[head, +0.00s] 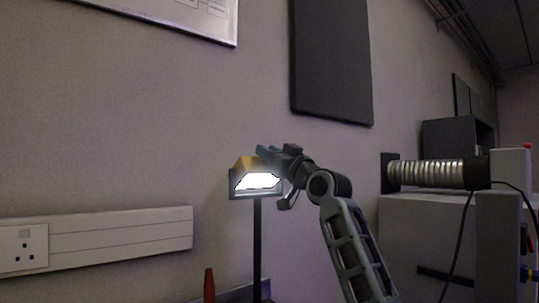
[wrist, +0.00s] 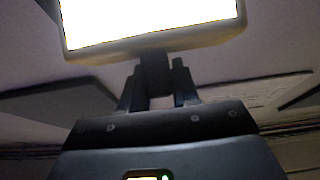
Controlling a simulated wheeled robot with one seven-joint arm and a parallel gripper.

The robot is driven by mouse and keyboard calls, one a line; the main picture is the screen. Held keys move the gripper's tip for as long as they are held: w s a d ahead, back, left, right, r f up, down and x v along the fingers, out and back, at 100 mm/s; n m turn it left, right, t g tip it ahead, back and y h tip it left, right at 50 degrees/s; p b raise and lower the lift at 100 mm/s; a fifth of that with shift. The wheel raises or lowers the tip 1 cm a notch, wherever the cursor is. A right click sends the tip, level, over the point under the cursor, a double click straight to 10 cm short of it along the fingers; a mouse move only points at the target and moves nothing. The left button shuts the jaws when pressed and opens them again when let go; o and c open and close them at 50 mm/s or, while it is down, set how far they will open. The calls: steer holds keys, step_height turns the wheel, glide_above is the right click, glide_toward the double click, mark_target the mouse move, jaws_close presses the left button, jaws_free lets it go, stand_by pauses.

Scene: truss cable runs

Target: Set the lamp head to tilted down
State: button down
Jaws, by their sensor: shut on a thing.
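The lamp head (head: 256,182) is a box-like housing with a bright lit panel, on top of a thin dark post (head: 257,235). Its lit face shows toward the head camera; its exact tilt is hard to tell. My gripper (head: 266,153) reaches in from the right at the head's upper edge. In the wrist view, the glowing lamp head (wrist: 150,18) fills the top of the picture. A short dark tab (wrist: 155,72) on its edge sits between the fingers of my gripper (wrist: 156,82), which is shut on it. The fingertips are partly hidden in the head view.
A white wall trunking with a socket (head: 100,238) runs at lower left. A red object (head: 209,284) stands left of the post. A dark wall panel (head: 331,62) hangs above. Grey cabinets (head: 432,240) with a ribbed duct (head: 427,173) stand at right.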

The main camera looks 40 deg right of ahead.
steer(key=shift+s+r, duration=0.2)
steer(key=shift+r, duration=0.1)
steer(key=c, duration=1.1)
jaws_free()
steer(key=shift+o, duration=0.9)
steer(key=shift+f, duration=0.1)
steer(key=shift+f, duration=0.1)
